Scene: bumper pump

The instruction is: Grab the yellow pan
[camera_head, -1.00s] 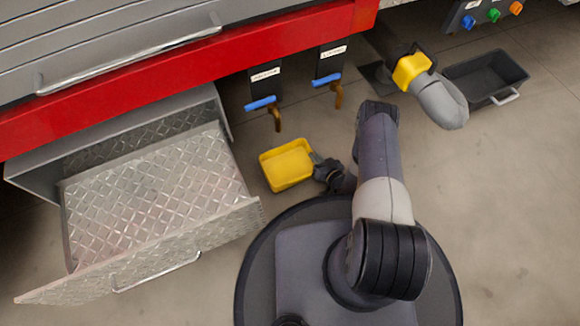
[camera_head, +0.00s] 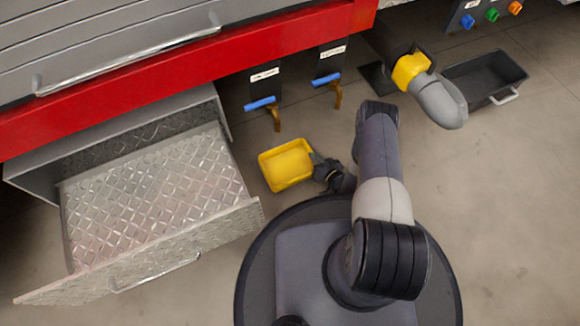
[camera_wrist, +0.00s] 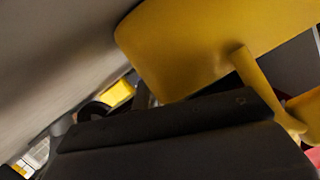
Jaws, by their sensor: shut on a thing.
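The yellow pan (camera_head: 286,165) is a shallow rectangular tray in the middle of the head view, left of my arm. My gripper (camera_head: 318,168) is at the pan's right side and is shut on it. In the wrist view the pan (camera_wrist: 190,45) fills the upper right, close to the camera, with a narrow yellow handle-like piece running down from it. The dark gripper body covers the lower part of that view, and the fingertips are hard to make out.
An open metal drawer (camera_head: 150,200) stands to the left under a red-edged cabinet (camera_head: 200,85). Two blue-handled taps (camera_head: 262,103) hang above the pan. A grey hose nozzle with a yellow collar (camera_head: 411,70) and a black tray (camera_head: 488,77) are at the upper right. Floor at right is clear.

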